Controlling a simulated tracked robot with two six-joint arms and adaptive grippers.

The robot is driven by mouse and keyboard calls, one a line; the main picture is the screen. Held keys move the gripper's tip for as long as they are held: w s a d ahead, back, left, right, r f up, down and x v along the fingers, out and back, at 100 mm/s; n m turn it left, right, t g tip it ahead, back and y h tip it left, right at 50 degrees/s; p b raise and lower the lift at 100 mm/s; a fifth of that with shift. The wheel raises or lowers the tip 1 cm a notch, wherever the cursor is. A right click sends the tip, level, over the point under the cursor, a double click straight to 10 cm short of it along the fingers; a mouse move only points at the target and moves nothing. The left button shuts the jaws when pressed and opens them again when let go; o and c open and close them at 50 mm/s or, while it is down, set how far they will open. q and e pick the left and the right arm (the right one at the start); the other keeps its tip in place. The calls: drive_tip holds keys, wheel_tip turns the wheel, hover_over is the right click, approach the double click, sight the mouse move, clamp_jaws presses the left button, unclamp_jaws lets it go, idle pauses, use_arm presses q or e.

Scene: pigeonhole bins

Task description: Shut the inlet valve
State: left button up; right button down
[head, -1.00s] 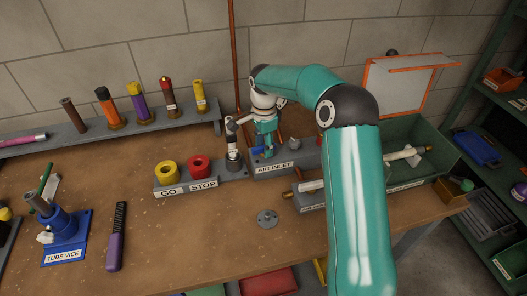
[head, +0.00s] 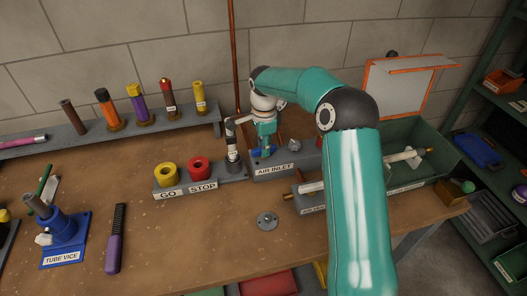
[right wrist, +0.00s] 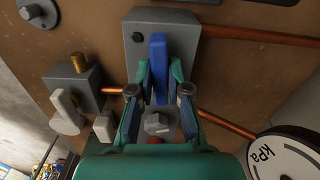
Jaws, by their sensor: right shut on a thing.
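The air inlet valve block (head: 278,169) is a grey box with an AIR INLET label at the back of the bench. Its blue lever handle (head: 262,153) is partly hidden by my right gripper (head: 266,146). In the right wrist view the blue handle (right wrist: 158,52) stands lengthwise between the two teal fingers of my right gripper (right wrist: 159,82), which is shut on it. The handle's far end reaches over the grey block (right wrist: 137,58). My left gripper is not in view.
A grey hex knob (right wrist: 158,123) lies close below the fingers, and a kPa gauge (right wrist: 278,158) stands at lower right.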

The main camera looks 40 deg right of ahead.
drive_tip(key=c, duration=1)
unclamp_jaws()
drive_tip(key=shift+c, duration=0.2)
drive_tip(key=shift+r, duration=0.1)
drive_tip(key=shift+r+p, duration=1.05)
drive_tip(key=shift+r, duration=0.2)
drive_tip(key=shift+n, duration=0.7)
drive_tip(key=shift+f, duration=0.15)
